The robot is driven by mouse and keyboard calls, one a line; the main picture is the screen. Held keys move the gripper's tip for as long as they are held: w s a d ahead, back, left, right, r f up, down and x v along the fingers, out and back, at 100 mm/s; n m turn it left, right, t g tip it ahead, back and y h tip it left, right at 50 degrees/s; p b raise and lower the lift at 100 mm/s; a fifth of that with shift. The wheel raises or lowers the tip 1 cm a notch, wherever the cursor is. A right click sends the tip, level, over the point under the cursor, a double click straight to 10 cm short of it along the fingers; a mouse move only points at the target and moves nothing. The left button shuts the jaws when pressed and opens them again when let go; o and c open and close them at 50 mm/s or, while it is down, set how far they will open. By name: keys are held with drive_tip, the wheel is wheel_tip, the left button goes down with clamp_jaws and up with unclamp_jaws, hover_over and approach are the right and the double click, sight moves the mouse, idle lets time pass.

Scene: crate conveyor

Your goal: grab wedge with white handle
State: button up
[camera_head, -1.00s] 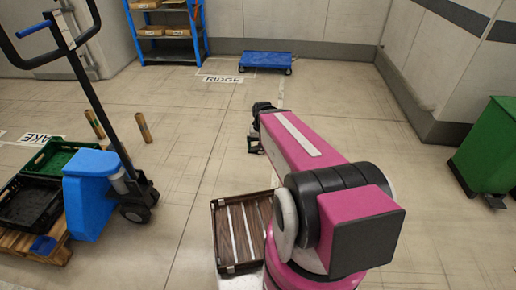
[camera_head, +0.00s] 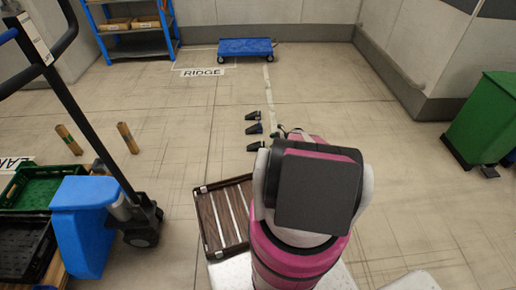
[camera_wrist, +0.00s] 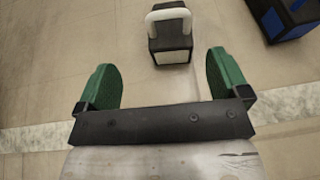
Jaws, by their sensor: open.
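A dark block-shaped wedge with a white loop handle (camera_wrist: 172,42) lies on the floor at the top middle of the wrist view. My gripper (camera_wrist: 165,75) is open and empty, its green finger pads apart. The wedge shows just beyond the fingertips, roughly between their lines; its height gap to them cannot be judged. A dark wedge with blue on it (camera_wrist: 292,20) is partly cut off at the upper right. In the head view, several small dark wedges stand in a row, the farthest one (camera_head: 252,114) among them; their handle colours are too small to tell.
A brown slatted tray (camera_head: 207,222) is left of my arm. A blue pallet jack (camera_head: 85,220) with dark and green crates (camera_head: 45,180) stands at the left. A blue dolly (camera_head: 245,47) is at the back, a green bin (camera_head: 485,120) at the right. Floor around the wedges is clear.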

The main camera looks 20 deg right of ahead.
sight(256, 144)
drive_tip(key=shift+w+d+f, duration=0.15)
drive_tip(key=shift+d+f, duration=0.35)
drive_tip(key=shift+f, duration=0.2)
drive_tip(key=shift+a+f+m, duration=0.1)
drive_tip(key=shift+f+m, duration=0.05)
drive_tip(key=shift+m, duration=0.15)
drive_tip(key=x, duration=1)
drive_tip(key=shift+w+a, duration=0.1)
drive_tip(key=shift+w, duration=0.25)
drive_tip(key=c, duration=1.3)
